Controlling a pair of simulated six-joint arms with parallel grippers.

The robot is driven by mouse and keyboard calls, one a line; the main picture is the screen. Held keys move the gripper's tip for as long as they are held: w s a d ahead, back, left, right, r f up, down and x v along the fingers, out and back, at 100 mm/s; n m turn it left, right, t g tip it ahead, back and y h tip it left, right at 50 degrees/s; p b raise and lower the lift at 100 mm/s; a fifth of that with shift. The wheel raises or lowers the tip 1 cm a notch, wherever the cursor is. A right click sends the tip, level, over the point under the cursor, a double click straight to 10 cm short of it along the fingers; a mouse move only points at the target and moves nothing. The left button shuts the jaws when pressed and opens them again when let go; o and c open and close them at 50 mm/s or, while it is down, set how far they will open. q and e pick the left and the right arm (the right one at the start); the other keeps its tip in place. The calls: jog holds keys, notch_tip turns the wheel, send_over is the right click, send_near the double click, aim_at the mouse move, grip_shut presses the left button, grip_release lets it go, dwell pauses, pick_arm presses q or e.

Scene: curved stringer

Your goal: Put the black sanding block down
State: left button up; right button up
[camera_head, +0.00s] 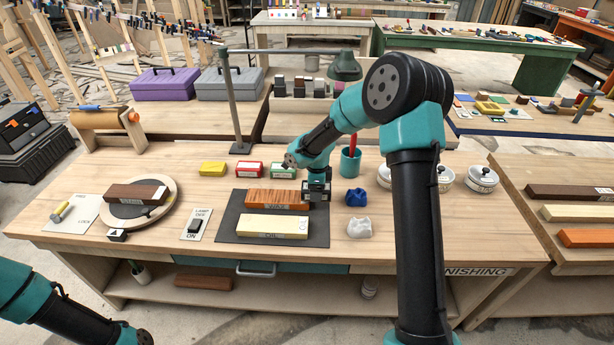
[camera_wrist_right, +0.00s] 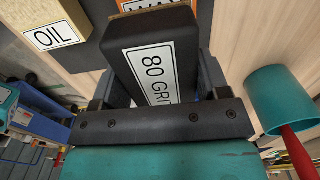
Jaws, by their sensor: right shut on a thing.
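My right gripper (camera_head: 317,190) is shut on the black sanding block. In the right wrist view the sanding block (camera_wrist_right: 150,50) sits between the two fingers, with a white "80 GRIT" label facing the camera. In the head view the gripper is low at the right end of the orange-brown wood board (camera_head: 270,198), over the right edge of the dark mat (camera_head: 228,222). I cannot tell whether the block touches the board or mat. Only links of my left arm show at the lower left; its gripper is out of view.
A cream board (camera_head: 272,227) with an "OIL" label lies on the mat. A teal cup (camera_head: 350,162) with a red handle stands behind right. A blue piece (camera_head: 356,197) and a white piece (camera_head: 360,228) lie to the right. Yellow, red and green boxes (camera_head: 249,168) stand behind.

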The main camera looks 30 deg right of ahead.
jog(key=shift+d, duration=0.1)
jog(key=w+d, duration=0.2)
jog(key=w, duration=0.2)
jog(key=w+d+f, duration=0.1)
jog(key=w+d, duration=0.2)
jog(key=w, duration=0.2)
jog(key=w+d, duration=0.3)
jog(key=w, duration=0.1)
jog(key=shift+w+d+f, duration=0.1)
jog(key=shift+w+f, duration=0.15)
jog(key=shift+w, duration=0.1)
jog(key=shift+f, duration=1.7)
jog(key=shift+f, duration=0.15)
jog(key=o, duration=1)
jog(key=shift+c, duration=0.2)
